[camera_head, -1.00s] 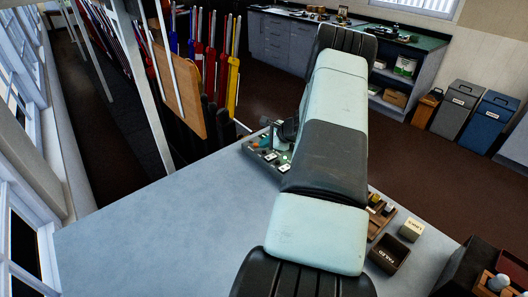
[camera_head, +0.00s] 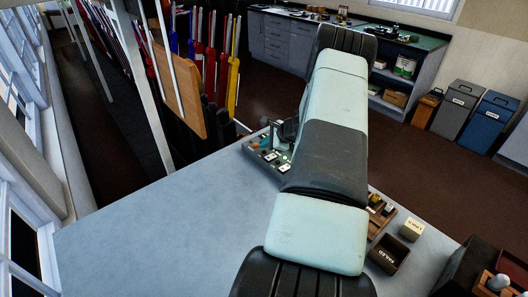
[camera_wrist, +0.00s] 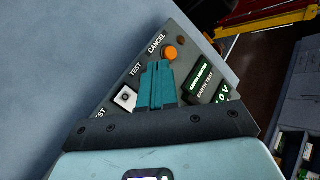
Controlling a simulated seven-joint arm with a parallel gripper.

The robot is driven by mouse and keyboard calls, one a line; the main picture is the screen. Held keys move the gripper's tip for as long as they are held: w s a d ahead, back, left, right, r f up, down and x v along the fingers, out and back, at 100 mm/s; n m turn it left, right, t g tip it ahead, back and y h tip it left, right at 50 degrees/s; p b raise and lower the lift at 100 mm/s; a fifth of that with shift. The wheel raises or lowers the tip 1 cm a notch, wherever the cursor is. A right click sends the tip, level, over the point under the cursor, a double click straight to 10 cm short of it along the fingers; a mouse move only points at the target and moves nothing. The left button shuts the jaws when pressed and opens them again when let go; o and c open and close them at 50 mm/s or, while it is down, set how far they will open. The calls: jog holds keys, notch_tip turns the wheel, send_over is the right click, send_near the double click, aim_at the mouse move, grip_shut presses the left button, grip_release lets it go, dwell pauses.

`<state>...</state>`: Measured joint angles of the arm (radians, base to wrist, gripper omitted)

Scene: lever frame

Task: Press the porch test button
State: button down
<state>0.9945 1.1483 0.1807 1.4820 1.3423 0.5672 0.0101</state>
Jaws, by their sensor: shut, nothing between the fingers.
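A dark control panel (camera_wrist: 190,50) shows in the wrist view, with labels reading TEST and CANCEL. A white square button (camera_wrist: 126,97) sits at its left, and a round orange button (camera_wrist: 170,53) near CANCEL. I cannot read the word porch, so I cannot tell which button is the porch one. My gripper (camera_wrist: 157,66) is shut and empty, its teal fingers over the panel between the two buttons. The fingers hide what lies under the middle TEST label; contact cannot be told. In the head view the panel (camera_head: 268,158) is partly hidden by my arm.
The panel has a lit EARTH TEST display (camera_wrist: 200,73). The grey bench (camera_head: 170,225) is clear to the left. A dark labelled box (camera_head: 388,254), a small cream block (camera_head: 411,229) and a wooden tray (camera_head: 376,222) stand at the right.

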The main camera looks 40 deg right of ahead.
jog(key=shift+f, duration=0.15)
jog(key=shift+f, duration=0.3)
jog(key=shift+f, duration=0.4)
dwell(0.9)
jog(key=shift+r, duration=0.85)
jog(key=shift+r, duration=2.5)
